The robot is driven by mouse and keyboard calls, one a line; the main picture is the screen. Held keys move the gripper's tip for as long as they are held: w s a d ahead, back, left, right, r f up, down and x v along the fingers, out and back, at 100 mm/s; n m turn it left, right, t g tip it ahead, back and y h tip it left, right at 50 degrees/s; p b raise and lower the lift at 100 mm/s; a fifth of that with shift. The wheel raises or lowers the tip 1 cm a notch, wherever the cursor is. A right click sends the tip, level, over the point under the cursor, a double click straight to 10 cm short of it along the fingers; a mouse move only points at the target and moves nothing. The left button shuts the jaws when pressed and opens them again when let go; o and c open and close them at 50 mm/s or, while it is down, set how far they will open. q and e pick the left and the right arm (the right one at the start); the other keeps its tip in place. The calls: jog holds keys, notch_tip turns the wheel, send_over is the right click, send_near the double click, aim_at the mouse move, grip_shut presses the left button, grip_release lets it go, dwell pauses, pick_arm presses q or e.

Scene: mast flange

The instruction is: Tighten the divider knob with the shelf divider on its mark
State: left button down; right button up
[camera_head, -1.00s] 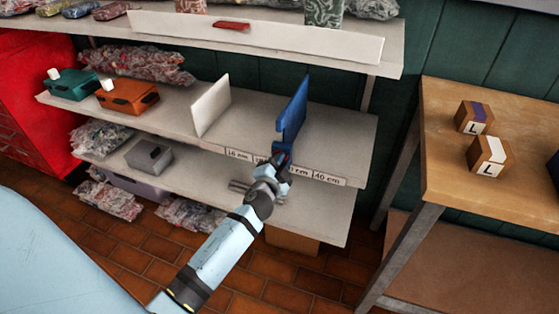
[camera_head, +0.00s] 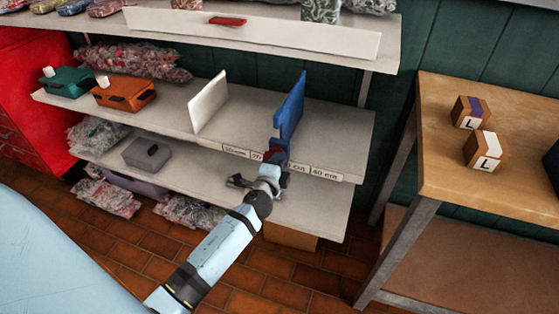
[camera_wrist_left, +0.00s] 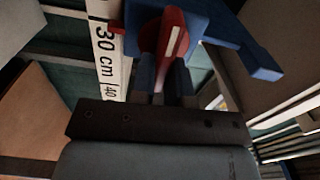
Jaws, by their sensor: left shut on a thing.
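The blue shelf divider (camera_head: 290,106) stands upright on the middle shelf, its front end at the label strip (camera_head: 325,174). The red divider knob (camera_wrist_left: 170,38), with a white line on it, is at the divider's front; in the head view it is small and partly covered (camera_head: 272,155). My left gripper (camera_head: 276,163) is shut on the knob, its fingers (camera_wrist_left: 164,76) on either side of it. In the left wrist view a small red tip (camera_wrist_left: 117,29) on the divider lies beside the "30 cm" label. Exact alignment with a mark cannot be told. My right gripper is not in view.
A white divider (camera_head: 208,103) stands left of the blue one. Orange (camera_head: 124,93) and teal (camera_head: 67,83) boxes are farther left. A grey box (camera_head: 146,153) sits on the lower shelf. A wooden table (camera_head: 445,185) with two L-marked blocks stands at right.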

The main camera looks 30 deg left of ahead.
pick_arm(q)
jog(key=shift+r, duration=0.15)
jog(key=c, duration=1.1)
grip_release()
jog(key=shift+w, duration=0.1)
jog(key=shift+s+f, duration=0.2)
